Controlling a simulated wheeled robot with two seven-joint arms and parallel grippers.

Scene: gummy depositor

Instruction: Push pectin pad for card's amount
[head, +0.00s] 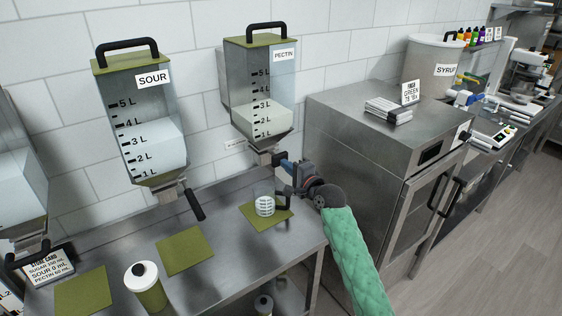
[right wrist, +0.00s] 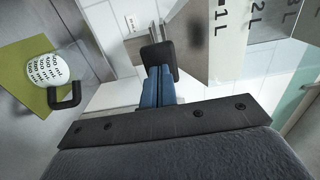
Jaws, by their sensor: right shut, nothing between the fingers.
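The pectin dispenser (head: 262,85) hangs on the wall, its white fill near the 3 L mark. Its black pad (right wrist: 156,62) shows in the right wrist view, just ahead of my right gripper (right wrist: 158,82). In the head view my right gripper (head: 287,165) is shut and empty under the dispenser's spout; its blue fingertips are at or very near the pad, and I cannot tell if they press it. The recipe card (head: 48,266) reads pectin 60 mL. My left gripper is out of view.
The sour dispenser (head: 140,110) with its black lever (head: 194,205) hangs to the left. Right of the table is a steel cabinet (head: 345,130) with stacked trays and a sign on top.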

